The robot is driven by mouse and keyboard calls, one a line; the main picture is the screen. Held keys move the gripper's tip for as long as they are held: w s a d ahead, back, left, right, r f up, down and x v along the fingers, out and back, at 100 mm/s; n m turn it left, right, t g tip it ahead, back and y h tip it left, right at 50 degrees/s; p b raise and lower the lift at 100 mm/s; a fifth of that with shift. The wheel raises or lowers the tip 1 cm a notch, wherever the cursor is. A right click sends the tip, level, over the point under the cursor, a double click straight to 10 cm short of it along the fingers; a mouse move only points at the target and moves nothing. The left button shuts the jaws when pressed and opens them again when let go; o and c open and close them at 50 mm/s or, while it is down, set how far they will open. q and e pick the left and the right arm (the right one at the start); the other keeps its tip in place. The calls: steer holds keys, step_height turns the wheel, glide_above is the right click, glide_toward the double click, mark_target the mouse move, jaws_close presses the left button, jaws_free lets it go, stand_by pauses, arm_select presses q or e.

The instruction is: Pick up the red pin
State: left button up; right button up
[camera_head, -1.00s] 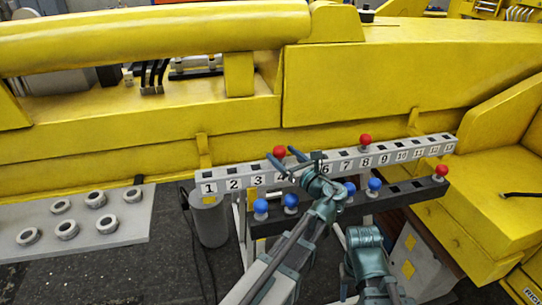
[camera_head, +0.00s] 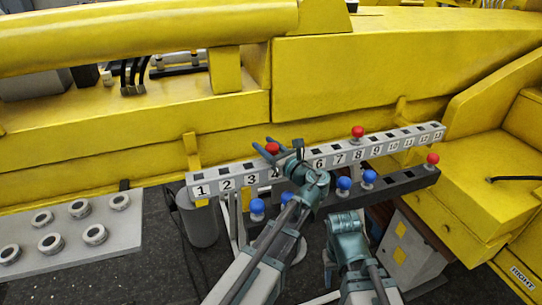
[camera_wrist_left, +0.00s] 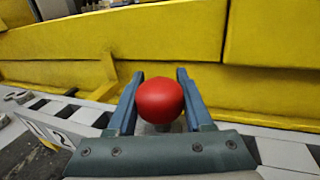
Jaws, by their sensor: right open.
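A red pin with a round head (camera_head: 272,149) stands in the light grey numbered rail (camera_head: 330,163), near numbers 3 and 4. My left gripper (camera_head: 270,146) is over it. In the left wrist view the red head (camera_wrist_left: 160,101) sits between the two fingers of the left gripper (camera_wrist_left: 160,76), which look open on either side of it. The pin's shaft is mostly hidden below its head. Two other red pins stand at the rail near 8 (camera_head: 358,132) and at the dark rail's right end (camera_head: 432,158). My right gripper (camera_head: 330,270) hangs low, open and away from the pins.
Several blue pins (camera_head: 257,207) stand in the dark rail (camera_head: 400,181) in front of the numbered rail. A large yellow boom (camera_head: 380,75) runs close behind. A grey plate (camera_head: 75,250) with several metal rings lies at the left. A grey cylinder (camera_head: 198,225) stands below the rail's left end.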

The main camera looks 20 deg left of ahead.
arm_select(q)
jaws_close()
steer(key=shift+r, duration=0.1)
step_height(320, 180, up, 10)
steer(key=p, duration=1)
step_height(320, 180, up, 7)
steer(key=p, duration=0.7)
steer(key=shift+r+p, duration=0.2)
steer(key=shift+p, duration=0.1)
stand_by(0.4)
